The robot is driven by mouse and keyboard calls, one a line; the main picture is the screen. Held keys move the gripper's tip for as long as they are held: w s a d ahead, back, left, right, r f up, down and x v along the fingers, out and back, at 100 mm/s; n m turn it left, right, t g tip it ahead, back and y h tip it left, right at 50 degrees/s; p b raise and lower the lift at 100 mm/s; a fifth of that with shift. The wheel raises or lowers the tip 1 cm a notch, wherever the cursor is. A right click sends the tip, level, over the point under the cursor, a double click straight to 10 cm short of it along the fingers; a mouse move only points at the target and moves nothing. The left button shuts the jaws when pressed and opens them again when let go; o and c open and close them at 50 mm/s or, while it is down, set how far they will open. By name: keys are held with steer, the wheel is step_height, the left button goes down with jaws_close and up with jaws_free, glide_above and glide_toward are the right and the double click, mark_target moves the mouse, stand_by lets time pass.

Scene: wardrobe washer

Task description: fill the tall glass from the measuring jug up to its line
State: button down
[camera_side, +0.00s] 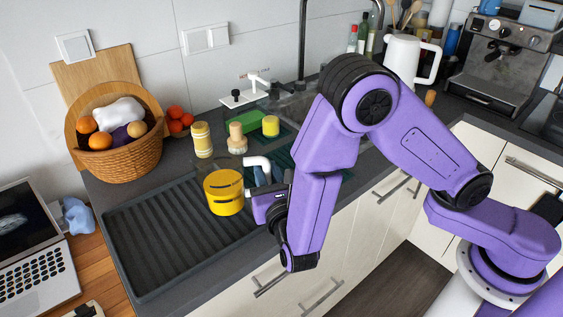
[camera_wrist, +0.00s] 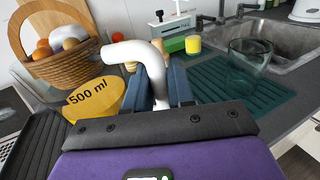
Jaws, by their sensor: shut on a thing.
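The measuring jug (camera_side: 223,198) is yellow with dark bands and stands at the right part of the ribbed drainer in the side view. Its yellow side marked "500 ml" (camera_wrist: 95,100) shows at left in the wrist view. A white bent handle (camera_wrist: 135,50) joins it. My gripper (camera_side: 264,176) is shut on this handle, with a dark blue finger on each side (camera_wrist: 158,82) in the wrist view. I cannot tell whether the jug touches the drainer. A clear glass (camera_wrist: 248,62) stands upright on a green ribbed mat (camera_wrist: 225,85); my arm hides it in the side view.
A ribbed dark drainer (camera_side: 160,245) lies at the counter's front left. A wicker basket of fruit (camera_side: 125,155), a yellow shaker (camera_side: 202,140), a brush (camera_side: 237,140) and a yellow cup-like thing (camera_side: 271,126) stand behind. The sink (camera_wrist: 285,40) lies behind the glass.

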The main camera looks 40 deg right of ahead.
steer(key=d+r+m+g+h, duration=0.3)
steer(key=d+h, duration=0.1)
steer(key=d, duration=1.2)
steer(key=d+r+m+g+h, duration=0.3)
steer(key=d+m+h, duration=0.1)
steer(key=d, duration=1.3)
steer(key=s+d+f+m+g+y, duration=0.1)
steer(key=s+d+f+m+g, duration=0.1)
steer(key=s+m+g, duration=0.7)
steer(key=s+d+f+m+g, duration=0.25)
steer(key=m+g, duration=0.35)
steer(key=g, duration=0.7)
steer(key=w+a+f+m+g+y, duration=0.1)
steer(key=w+a+m+g+y, duration=0.15)
steer(key=a+m+y, duration=0.7)
steer(key=w+a+f+m+g+y, duration=0.1)
steer(key=w+a+m+y, duration=0.2)
steer(key=m+y, duration=0.8)
steer(key=w+d+r+m+t+y, duration=0.2)
steer(key=w+r+m+t+y, duration=0.3)
steer(key=w+t, duration=0.5)
steer(key=w+d+r+m+t+y, duration=0.3)
steer(key=w+r+m+t+y, duration=0.25)
steer(key=w+t, duration=0.4)
steer(key=shift+w+a+f+m+t+h, duration=0.3)
steer(key=shift+w+a+f+m+t, duration=0.3)
steer(key=shift+w+a+f+t, duration=0.75)
